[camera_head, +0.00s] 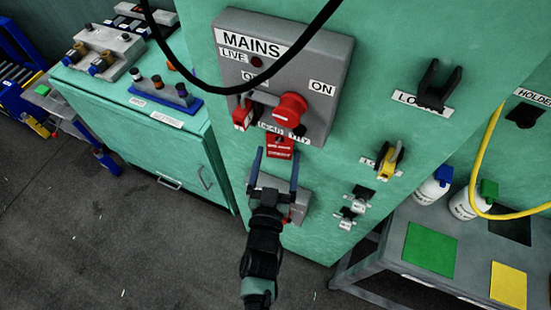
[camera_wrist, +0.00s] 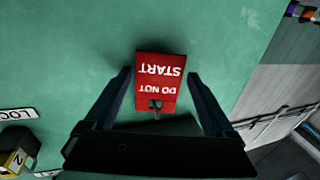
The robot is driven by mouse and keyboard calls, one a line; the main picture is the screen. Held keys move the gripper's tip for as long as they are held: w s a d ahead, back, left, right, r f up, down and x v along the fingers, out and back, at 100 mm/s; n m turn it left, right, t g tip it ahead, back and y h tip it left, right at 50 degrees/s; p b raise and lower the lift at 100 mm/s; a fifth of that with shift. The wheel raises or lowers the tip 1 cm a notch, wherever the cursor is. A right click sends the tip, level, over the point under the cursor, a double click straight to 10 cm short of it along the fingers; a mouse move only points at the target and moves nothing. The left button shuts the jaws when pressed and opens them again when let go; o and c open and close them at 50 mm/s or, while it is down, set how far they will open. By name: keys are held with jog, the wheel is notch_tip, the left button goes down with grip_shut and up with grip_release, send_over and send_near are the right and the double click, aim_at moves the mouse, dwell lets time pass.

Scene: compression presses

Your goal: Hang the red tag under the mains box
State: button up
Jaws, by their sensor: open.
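The red tag (camera_head: 280,146), marked DO NOT START, is just below the grey mains box (camera_head: 319,68) on the green cabinet front. In the wrist view the tag (camera_wrist: 161,80) appears upside down, flat to the green panel, with a small peg at its hole. It looks hung there. My gripper (camera_head: 277,154) is open, with one finger on each side of the tag and a visible gap at both sides. A red padlock (camera_head: 242,116) hangs at the box's lower left, beside the red rotary switch (camera_head: 290,110).
A black cable (camera_head: 256,82) loops across the mains box. A grey table (camera_head: 385,265) with bottles stands at lower right. The floor at lower left is clear.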

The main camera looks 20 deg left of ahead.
jog(key=shift+s+d+f, duration=0.1)
jog(key=shift+s+d, duration=0.3)
jog(key=shift+d, duration=0.05)
jog(key=b+v, duration=0.2)
jog(key=v, duration=1)
jog(key=shift+a, duration=0.3)
